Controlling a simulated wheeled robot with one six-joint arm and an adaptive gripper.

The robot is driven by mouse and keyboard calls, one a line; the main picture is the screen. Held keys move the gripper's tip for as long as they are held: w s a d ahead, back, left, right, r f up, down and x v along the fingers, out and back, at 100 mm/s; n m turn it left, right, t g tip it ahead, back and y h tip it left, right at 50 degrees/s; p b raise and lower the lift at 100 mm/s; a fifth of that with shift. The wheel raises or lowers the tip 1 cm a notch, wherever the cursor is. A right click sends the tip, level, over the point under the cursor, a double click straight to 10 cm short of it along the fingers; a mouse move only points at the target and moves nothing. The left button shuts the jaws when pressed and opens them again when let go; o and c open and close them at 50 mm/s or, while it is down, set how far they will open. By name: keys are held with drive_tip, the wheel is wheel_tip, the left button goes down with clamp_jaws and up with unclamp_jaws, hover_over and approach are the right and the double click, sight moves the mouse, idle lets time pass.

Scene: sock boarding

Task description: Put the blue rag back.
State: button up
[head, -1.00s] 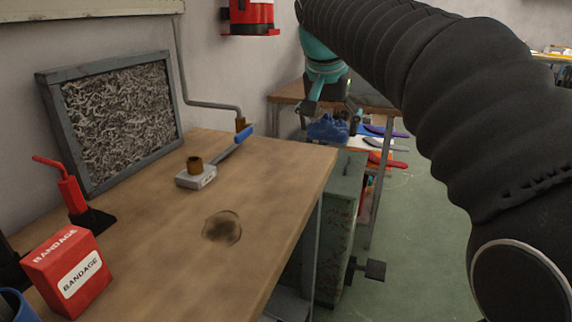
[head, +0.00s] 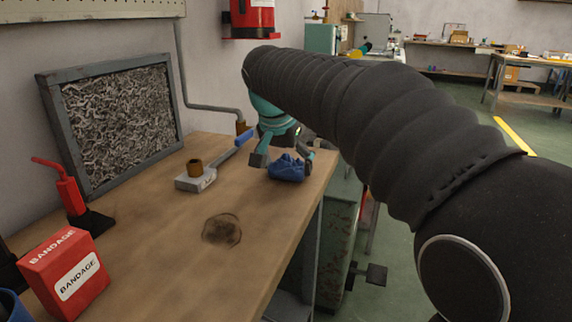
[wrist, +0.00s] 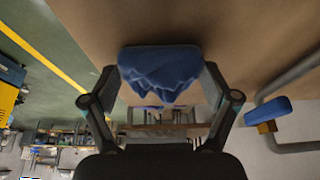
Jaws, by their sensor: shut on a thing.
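The blue rag (head: 287,169) is a crumpled dark blue cloth at the far right end of the wooden bench in the head view. My gripper (head: 281,158) is shut on it. In the wrist view the rag (wrist: 160,68) sits between the two fingertips of my gripper (wrist: 160,76), with folds hanging down. The wooden bench top (head: 160,235) lies beneath and around it. I cannot tell whether the rag touches the bench or hangs just above it.
A grey block with a brass fitting and blue-handled tool (head: 197,178) lies left of the rag. A dark round stain (head: 221,230) marks the bench. A red bandage box (head: 64,272) and a red-handled tool (head: 66,187) stand at left. The bench's middle is clear.

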drive_tip(key=o, duration=0.8)
drive_tip(key=p+v, duration=0.1)
drive_tip(key=v, duration=1.1)
drive_tip(key=shift+p, duration=0.3)
